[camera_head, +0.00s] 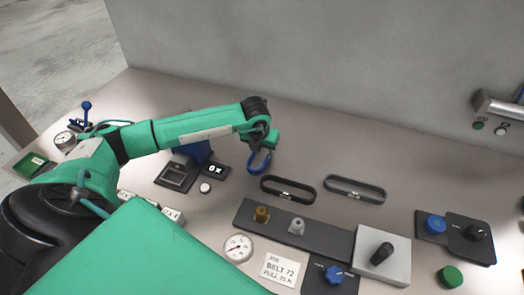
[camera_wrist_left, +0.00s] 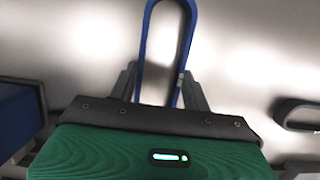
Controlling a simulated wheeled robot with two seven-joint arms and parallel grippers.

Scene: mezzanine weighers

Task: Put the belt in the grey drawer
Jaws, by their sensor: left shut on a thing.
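My left gripper (camera_head: 266,147) is shut on a blue belt (camera_head: 258,164) above the middle of the bench. The belt is a closed loop and hangs below the fingers in the head view. In the left wrist view the blue belt (camera_wrist_left: 143,50) stands out as a long loop between the two fingers. A black belt loop (camera_head: 287,190) and a dark grey belt loop (camera_head: 355,190) lie on the bench to the right of the gripper. I cannot make out a grey drawer in these frames. My right gripper is not in view.
A dark plate with a brass pulley (camera_head: 262,214) and a grey pulley (camera_head: 297,226) lies in front. Also here are a dial gauge (camera_head: 238,248), a black-knobbed box (camera_head: 382,255) and a green tray (camera_head: 34,164). The bench behind the belts is clear.

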